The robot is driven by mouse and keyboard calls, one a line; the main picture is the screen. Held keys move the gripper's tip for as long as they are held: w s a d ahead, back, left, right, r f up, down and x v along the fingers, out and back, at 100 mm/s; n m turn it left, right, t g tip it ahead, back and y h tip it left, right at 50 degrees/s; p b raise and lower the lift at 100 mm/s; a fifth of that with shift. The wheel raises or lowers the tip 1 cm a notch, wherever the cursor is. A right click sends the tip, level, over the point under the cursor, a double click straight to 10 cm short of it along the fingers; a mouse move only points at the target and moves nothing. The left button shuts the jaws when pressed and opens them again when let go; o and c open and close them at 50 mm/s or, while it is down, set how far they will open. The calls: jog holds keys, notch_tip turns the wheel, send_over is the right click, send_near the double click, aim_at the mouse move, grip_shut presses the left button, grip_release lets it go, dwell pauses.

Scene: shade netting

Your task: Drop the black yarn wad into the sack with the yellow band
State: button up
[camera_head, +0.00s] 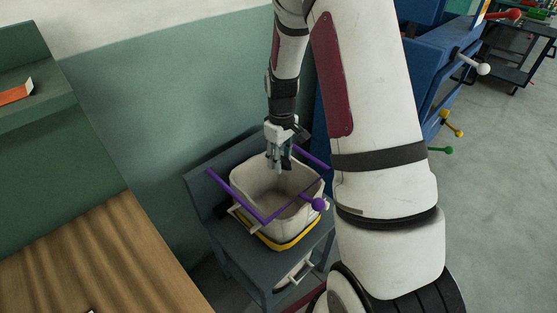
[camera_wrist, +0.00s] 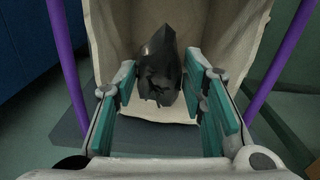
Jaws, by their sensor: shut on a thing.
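The black yarn wad (camera_wrist: 160,62) is a dark, faceted lump between my fingertips in the wrist view. My gripper (camera_wrist: 163,85) is shut on it, with the teal-padded fingers on either side. In the head view my gripper (camera_head: 280,164) points down over the open mouth of the cream sack (camera_head: 248,181), near its back rim. The wad cannot be made out in the head view. The sack has a yellow band (camera_head: 291,243) around its lower part and stands open. In the wrist view the sack's pale inside wall (camera_wrist: 113,40) surrounds the wad.
The sack sits on a dark grey stand (camera_head: 232,251). A wooden top (camera_head: 95,262) is at left, and a blue cabinet (camera_head: 425,75) stands behind my arm at right.

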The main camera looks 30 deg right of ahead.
notch_tip(320, 180, down, 6)
jog(key=b, duration=0.3)
jog(key=shift+r, duration=0.1)
jog(key=o, duration=0.8)
jog(key=shift+r, duration=0.1)
notch_tip(320, 180, up, 12)
jog(key=shift+f, duration=0.1)
dwell(0.4)
